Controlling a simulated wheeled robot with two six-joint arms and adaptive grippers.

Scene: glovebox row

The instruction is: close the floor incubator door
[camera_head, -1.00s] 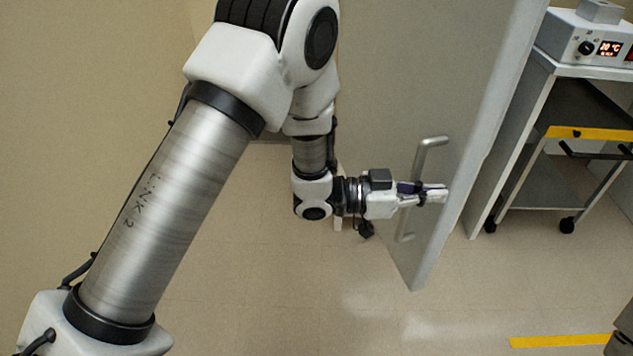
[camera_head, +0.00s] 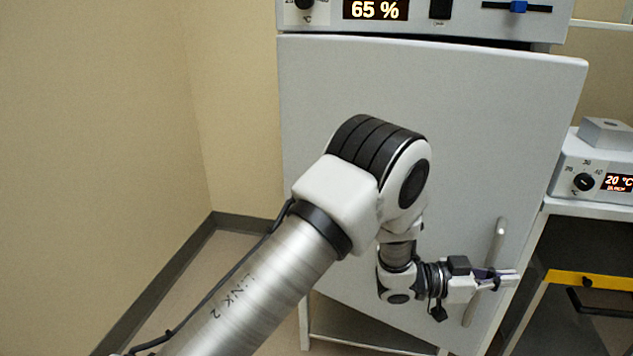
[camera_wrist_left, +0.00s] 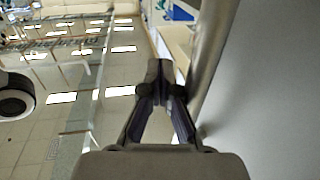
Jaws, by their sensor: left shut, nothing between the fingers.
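The floor incubator door (camera_head: 430,100) is a large pale grey panel, seen nearly face-on in the head view. Its right side stands out past the cabinet (camera_head: 420,18), and a dark gap shows along its top edge, so it looks slightly ajar. The handle (camera_head: 498,243) is a metal bar near the door's right edge. My left gripper (camera_head: 508,278) is shut and empty, in front of the handle. In the left wrist view its closed fingertips (camera_wrist_left: 161,72) are beside the handle (camera_wrist_left: 212,50), with the door (camera_wrist_left: 280,110) at right; contact is unclear. My right gripper is not in view.
A bench device (camera_head: 595,165) showing 20 °C stands at the right on a table with a yellow-edged shelf (camera_head: 590,279) beneath. A beige wall (camera_head: 90,130) with dark skirting bounds the left. Some floor is clear between wall and incubator.

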